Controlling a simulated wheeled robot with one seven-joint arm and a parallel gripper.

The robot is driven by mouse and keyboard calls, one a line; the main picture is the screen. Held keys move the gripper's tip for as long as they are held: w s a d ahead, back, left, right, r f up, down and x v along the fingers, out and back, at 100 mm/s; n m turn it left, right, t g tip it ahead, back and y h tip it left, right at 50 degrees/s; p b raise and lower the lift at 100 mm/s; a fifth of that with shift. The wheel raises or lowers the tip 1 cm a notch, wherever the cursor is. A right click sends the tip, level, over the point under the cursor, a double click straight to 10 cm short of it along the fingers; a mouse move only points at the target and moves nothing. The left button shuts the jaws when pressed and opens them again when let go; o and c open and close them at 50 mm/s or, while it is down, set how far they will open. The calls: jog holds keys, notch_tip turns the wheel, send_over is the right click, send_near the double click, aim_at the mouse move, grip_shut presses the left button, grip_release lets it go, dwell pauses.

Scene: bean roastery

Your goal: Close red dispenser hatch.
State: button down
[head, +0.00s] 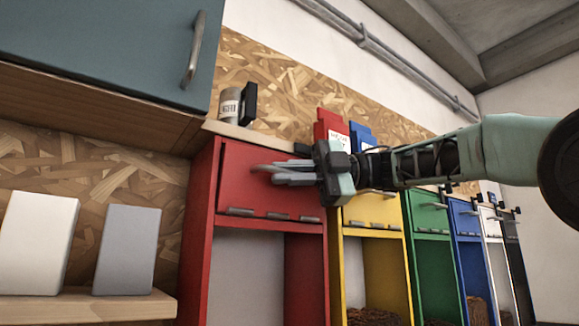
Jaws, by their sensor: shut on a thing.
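The red dispenser (205,230) stands left of centre in the head view. Its red hatch (240,190) is a panel in the upper front, with several grey hinges along its lower edge. The hatch looks upright and about flush with the frame, but I cannot tell whether a small gap remains. My gripper (262,172) comes in from the right, in front of the hatch, with its grey fingers pointing left. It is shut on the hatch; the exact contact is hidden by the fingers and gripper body.
Yellow (371,211), green (429,216) and blue (464,222) dispensers stand to the right. A teal cabinet (110,45) hangs upper left. White (38,240) and grey (127,250) boxes stand on a shelf lower left. A can (229,105) stands above the red dispenser.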

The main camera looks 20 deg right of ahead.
jog(key=shift+f, duration=0.1)
jog(key=c, duration=1.5)
grip_release()
jog(key=s+d+r+b, duration=0.1)
jog(key=d+b, duration=0.2)
jog(key=d, duration=1.4)
jog(key=shift+d+r, duration=0.15)
jog(key=shift+r, duration=0.15)
jog(key=shift+s, duration=0.1)
